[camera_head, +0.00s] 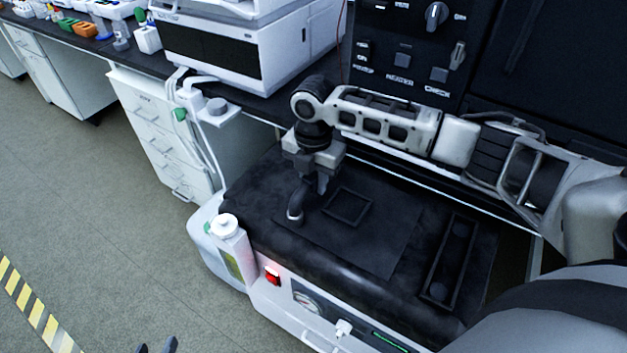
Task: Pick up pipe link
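My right arm reaches in from the right, and its gripper (313,190) points down just above the black top of a low cart. A small grey, curved piece, which looks like the pipe link (294,212), shows at the lower left of its fingertips. The dark fingers overlap the piece's upper part, so I cannot tell whether they are closed on it or only around it. My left gripper (157,346) shows only as two dark fingertips at the bottom edge. They are apart, with nothing seen between them.
The cart top (375,245) has a square frame (347,206) and a long slotted tray (450,258). A white-capped bottle (225,228) stands at its left corner. A black control panel (410,50) and a white instrument (225,45) stand behind. Open floor lies left.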

